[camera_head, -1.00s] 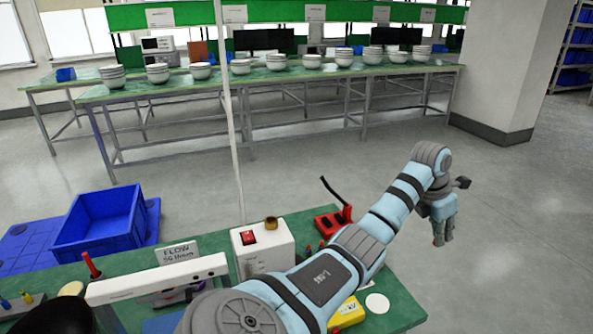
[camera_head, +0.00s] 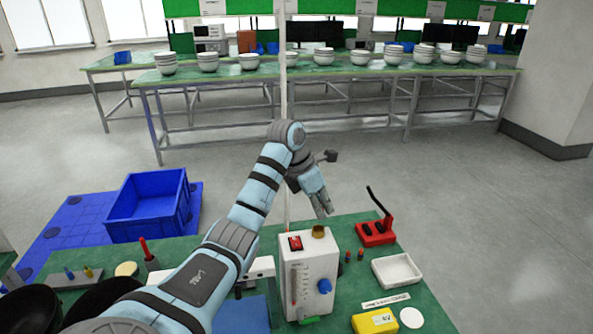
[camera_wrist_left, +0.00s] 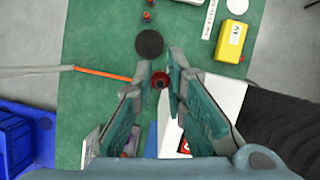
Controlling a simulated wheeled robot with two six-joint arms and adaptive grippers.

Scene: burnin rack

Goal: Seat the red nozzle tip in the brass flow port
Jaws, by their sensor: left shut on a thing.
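My left gripper (camera_head: 322,208) hangs fingers-down in the head view, just above the brass flow port (camera_head: 318,231) in that picture. Its height and distance from the port are hard to judge. In the wrist view, the left gripper (camera_wrist_left: 162,88) is shut on the red nozzle tip (camera_wrist_left: 160,80), which shows end-on between the fingers. The tip cannot be made out in the head view. The port is a short brass ring on top of the white flow unit (camera_head: 310,262), beside a red switch. I cannot make out the port in the wrist view. My right gripper is not in view.
A red stand with a black lever (camera_head: 375,232), a white tray (camera_head: 398,270) and a yellow box (camera_head: 375,321) are right of the flow unit. Small red-topped pieces (camera_head: 348,256) stand beside it. A blue bin (camera_head: 148,207) is at the left.

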